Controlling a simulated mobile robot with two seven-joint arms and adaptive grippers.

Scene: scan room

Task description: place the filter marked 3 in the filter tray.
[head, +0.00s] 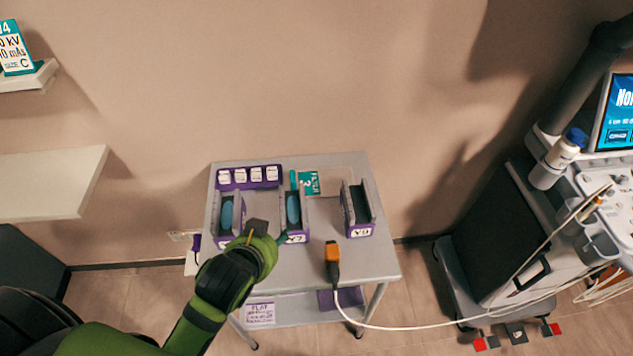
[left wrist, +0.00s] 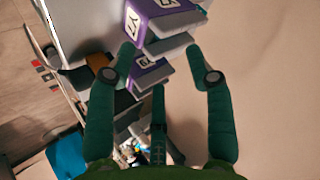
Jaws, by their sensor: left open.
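My left gripper (head: 270,236) is over the front of the grey table in the head view, beside the middle purple holder. In the left wrist view the gripper (left wrist: 164,62) is open, with purple labelled blocks (left wrist: 148,20) showing beyond its fingers. A purple rack with a row of white labels (head: 248,178) lies at the table's back left; I cannot tell whether it is the filter tray. Purple-based holders stand at left (head: 227,216), middle (head: 293,210) and right (head: 358,212); the left and middle show blue inserts. No filter marked 3 can be made out. My right gripper is not in view.
A teal card (head: 309,183) lies at the table's back. An orange-and-black handset (head: 332,262) lies at the table front, with a white cable running right towards the ultrasound cart (head: 560,210). A white wall shelf (head: 45,182) is at left. The table's front right is mostly clear.

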